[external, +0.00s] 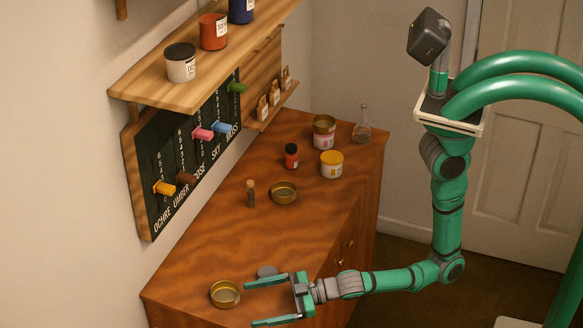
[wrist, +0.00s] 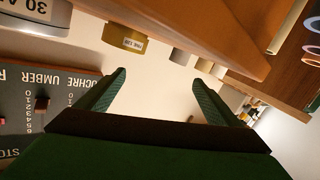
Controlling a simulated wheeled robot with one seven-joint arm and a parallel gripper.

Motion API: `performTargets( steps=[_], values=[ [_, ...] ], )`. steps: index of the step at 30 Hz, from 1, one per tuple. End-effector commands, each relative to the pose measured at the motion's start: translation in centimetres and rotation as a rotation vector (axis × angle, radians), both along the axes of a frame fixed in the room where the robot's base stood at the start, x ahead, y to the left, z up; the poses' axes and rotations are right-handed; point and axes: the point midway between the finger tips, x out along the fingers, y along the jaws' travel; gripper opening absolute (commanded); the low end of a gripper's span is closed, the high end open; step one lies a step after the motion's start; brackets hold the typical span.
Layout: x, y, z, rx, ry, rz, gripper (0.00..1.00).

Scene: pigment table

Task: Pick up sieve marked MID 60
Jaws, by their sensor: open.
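Brass sieves stand on the wooden table in the external view: a near sieve (external: 225,294), a middle sieve (external: 283,192), and what looks like a far one (external: 323,124) on a pink-labelled jar. No marking is legible on them there, so I cannot tell which is MID 60. My gripper (external: 249,304) is low over the table's near end, open and empty, its fingers pointing left. The near sieve is just beyond the fingertips, apart from them. The wrist view shows my open fingers (wrist: 159,78) and a brass sieve (wrist: 125,42) whose small label seems to read FINE 120.
A grey disc (external: 267,270) lies close to my upper finger. A wooden-topped upright tool (external: 251,193), a red jar (external: 291,156), a yellow-lidded jar (external: 332,165) and a glass flask (external: 362,128) stand farther back. A pegged board (external: 190,150) and shelf (external: 205,62) line the wall.

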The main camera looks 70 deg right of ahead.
Motion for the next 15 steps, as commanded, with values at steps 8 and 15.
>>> performTargets(
  steps=[8, 15],
  values=[
    [4.7, 2.0, 5.5, -0.206, -0.126, -0.237, 0.87],
    [9.3, -5.1, 9.5, -0.199, -0.104, -0.615, 0.87]
  ],
)
